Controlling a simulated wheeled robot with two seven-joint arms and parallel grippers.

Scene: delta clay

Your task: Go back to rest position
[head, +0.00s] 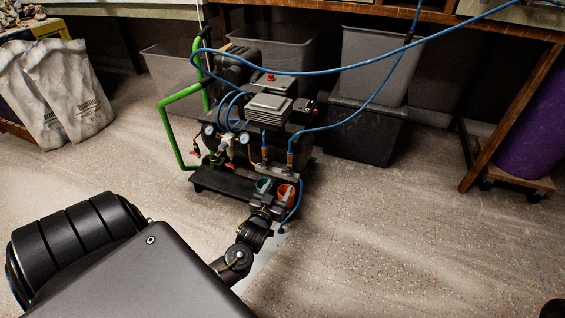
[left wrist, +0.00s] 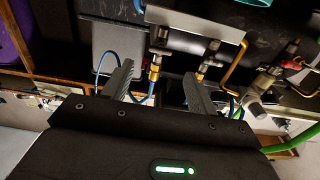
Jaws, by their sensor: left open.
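My left gripper (head: 272,198) is low in front of the compressor (head: 268,110), near its base, at the end of my dark jointed arm. In the left wrist view, its two grey ribbed fingers (left wrist: 158,72) stand apart. Brass hose fittings (left wrist: 203,72) and a blue hose (left wrist: 103,62) show beyond and between the fingers. I see nothing held, and I cannot tell whether the fingers touch the compressor. My right gripper is not in view.
Blue hoses (head: 330,72) run from the compressor up to the right. A green handle (head: 171,120) stands at its left. Grey bins (head: 372,65) stand behind, under a wooden bench (head: 520,105). The floor (head: 400,230) at right is clear.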

